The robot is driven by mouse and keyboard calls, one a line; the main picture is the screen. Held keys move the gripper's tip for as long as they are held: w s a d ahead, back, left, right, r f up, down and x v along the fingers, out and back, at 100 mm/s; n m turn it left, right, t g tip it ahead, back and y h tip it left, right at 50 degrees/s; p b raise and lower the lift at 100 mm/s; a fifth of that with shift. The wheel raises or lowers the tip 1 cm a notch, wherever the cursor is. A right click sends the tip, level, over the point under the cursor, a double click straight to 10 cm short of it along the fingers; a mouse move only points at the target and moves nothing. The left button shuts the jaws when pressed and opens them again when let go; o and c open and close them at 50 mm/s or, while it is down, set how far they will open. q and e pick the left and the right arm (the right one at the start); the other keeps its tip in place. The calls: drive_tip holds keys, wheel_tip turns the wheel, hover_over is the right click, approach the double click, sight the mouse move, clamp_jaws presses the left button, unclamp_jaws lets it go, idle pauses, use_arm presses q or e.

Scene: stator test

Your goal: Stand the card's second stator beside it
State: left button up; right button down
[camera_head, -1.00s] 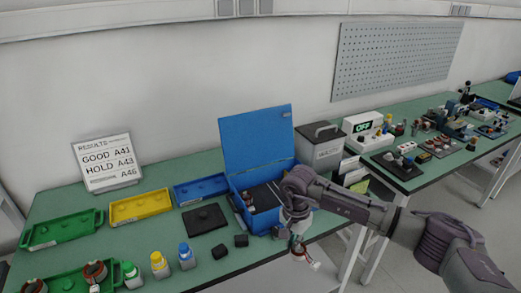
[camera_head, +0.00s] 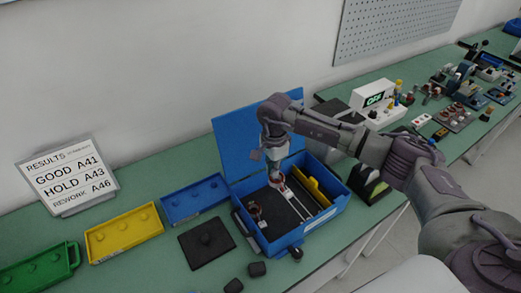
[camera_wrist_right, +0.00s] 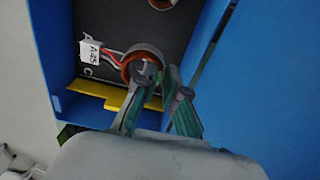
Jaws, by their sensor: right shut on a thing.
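The results card (camera_head: 66,176) stands upright at the back left and reads GOOD A41, HOLD A43, REWORK A46. My right gripper (camera_head: 275,160) reaches down into the open blue box (camera_head: 322,222). It is shut on a copper-ringed stator (camera_wrist_right: 143,62) with red and white leads. The stator's white tag (camera_wrist_right: 90,50) starts with A4; its last digit is unclear. The held stator is at or just above the box's dark floor; contact cannot be told. Another stator (camera_head: 255,210) sits at the box's left, partly showing at the top of the wrist view (camera_wrist_right: 161,3). My left gripper is out of view.
Blue (camera_head: 194,199), yellow (camera_head: 124,236) and green (camera_head: 35,272) trays line the table's left. A dark pad (camera_head: 207,243) and small black blocks (camera_head: 257,269) lie before the box. A yellow strip (camera_head: 318,191) is inside it. The raised lid (camera_head: 235,140) stands behind.

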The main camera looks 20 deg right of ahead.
drive_tip(key=shift+w, duration=0.15)
drive_tip(key=f+b, duration=0.2)
drive_tip(key=f, duration=0.1)
drive_tip(key=f+b, duration=0.1)
drive_tip(key=f, duration=0.1)
drive_tip(key=shift+s+f, duration=0.15)
drive_tip(key=shift+s, duration=0.25)
drive_tip(key=shift+f+b, duration=0.85)
drive_tip(key=shift+b, duration=0.25)
drive_tip(key=shift+f+b, duration=0.45)
drive_tip(key=shift+f, duration=0.05)
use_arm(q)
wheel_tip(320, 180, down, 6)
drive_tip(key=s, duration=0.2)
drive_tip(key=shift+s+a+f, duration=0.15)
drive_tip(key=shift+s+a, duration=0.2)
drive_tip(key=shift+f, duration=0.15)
use_arm(e)
drive_tip(key=shift+f, duration=0.2)
use_arm(q)
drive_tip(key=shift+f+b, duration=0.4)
drive_tip(key=shift+b, duration=0.2)
use_arm(e)
drive_tip(key=shift+a+f, duration=0.1)
drive_tip(key=shift+f, duration=0.25)
